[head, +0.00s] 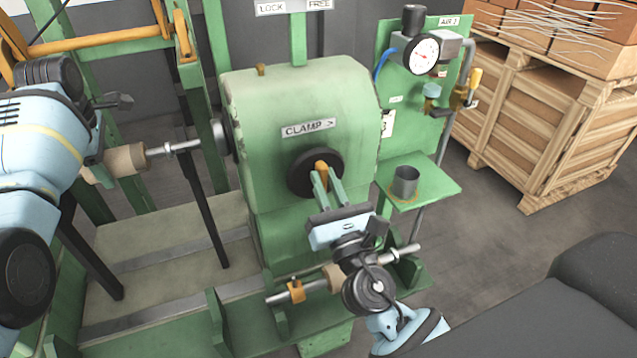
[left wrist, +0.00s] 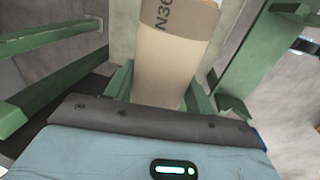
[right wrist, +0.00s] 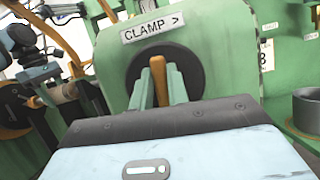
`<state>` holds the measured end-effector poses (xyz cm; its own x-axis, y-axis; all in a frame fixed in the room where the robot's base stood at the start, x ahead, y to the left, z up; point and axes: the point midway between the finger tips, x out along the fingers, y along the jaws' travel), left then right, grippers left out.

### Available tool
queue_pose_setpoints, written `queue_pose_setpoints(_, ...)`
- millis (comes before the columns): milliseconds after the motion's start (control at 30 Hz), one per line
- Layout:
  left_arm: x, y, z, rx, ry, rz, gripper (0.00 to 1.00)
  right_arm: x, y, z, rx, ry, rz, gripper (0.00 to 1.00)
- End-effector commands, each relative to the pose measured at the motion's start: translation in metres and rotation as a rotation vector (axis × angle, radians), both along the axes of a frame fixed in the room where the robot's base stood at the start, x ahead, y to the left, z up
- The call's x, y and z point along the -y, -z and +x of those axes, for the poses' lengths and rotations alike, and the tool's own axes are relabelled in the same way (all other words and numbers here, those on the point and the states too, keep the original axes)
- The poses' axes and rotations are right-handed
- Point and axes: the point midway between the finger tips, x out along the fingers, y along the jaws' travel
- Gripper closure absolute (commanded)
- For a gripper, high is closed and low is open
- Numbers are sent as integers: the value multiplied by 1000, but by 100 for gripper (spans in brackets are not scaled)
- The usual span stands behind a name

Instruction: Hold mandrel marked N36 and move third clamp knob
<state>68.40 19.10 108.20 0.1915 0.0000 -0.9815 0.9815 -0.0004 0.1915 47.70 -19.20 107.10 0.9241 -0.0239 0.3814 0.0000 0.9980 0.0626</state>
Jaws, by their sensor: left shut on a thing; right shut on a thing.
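The mandrel marked N36 (head: 127,158) is a tan cylinder on a steel shaft running into the left side of the green machine housing. Its N36 marking shows in the left wrist view (left wrist: 165,55). My left gripper (left wrist: 163,88) is shut on it, with a green finger on each side; in the head view my arm mostly hides this grip. The clamp knob is a black disc (head: 303,183) with an orange handle (head: 321,168) under the "CLAMP >" label. My right gripper (head: 325,187) is shut on the orange handle, which also shows between its fingers in the right wrist view (right wrist: 158,78).
Another shaft (head: 405,253) with a tan core lies low in front of the housing, partly behind my right wrist. A metal cup (head: 405,181) stands on a green shelf at right, below a gauge (head: 422,52). A wooden crate (head: 545,125) stands at back right.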

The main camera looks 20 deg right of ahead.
Motion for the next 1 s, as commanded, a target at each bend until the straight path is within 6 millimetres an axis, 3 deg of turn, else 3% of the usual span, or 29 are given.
queue_pose_setpoints(600, 0, 2, 0, -3, 2, 0, 89, 4, 1, 0, -1, 0, 392, 100)
queue_pose_setpoints(1000, 0, 2, 0, -3, 2, 0, 89, 5, 2, 0, 0, 1, 474, 100)
